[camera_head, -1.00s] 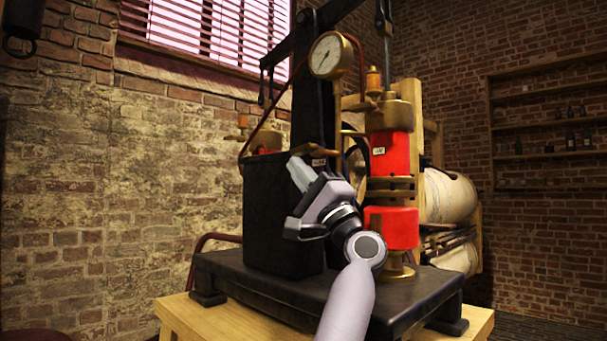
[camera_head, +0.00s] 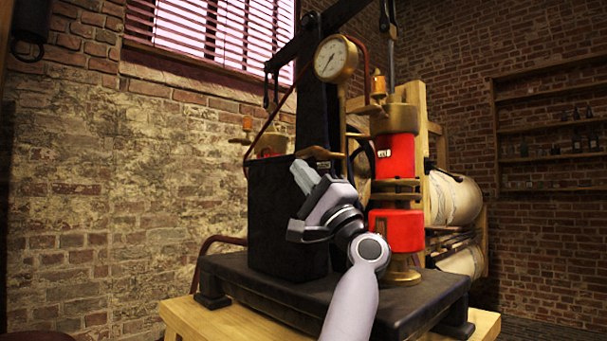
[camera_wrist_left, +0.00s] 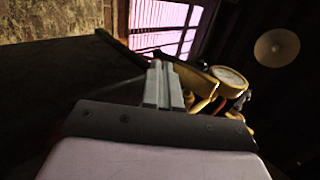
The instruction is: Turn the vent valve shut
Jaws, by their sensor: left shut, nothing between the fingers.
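My left gripper (camera_head: 299,172) is in front of the black tank of the machine, with its fingers together and nothing held. A flat brass lever (camera_head: 318,153), possibly the vent valve, is just above and to the right of the fingertips; I cannot tell its exact function. In the left wrist view the shut fingers (camera_wrist_left: 163,82) point up past brass parts (camera_wrist_left: 206,88) on their right. They look close to these parts, but contact cannot be told. My right gripper is not in view.
The pressure gauge (camera_head: 335,58) is above the gripper. Red-and-brass cylinders (camera_head: 396,155) stand to the right of my arm. The black tank (camera_head: 272,215) and dark base plate (camera_head: 275,284) sit on a wooden table (camera_head: 222,322).

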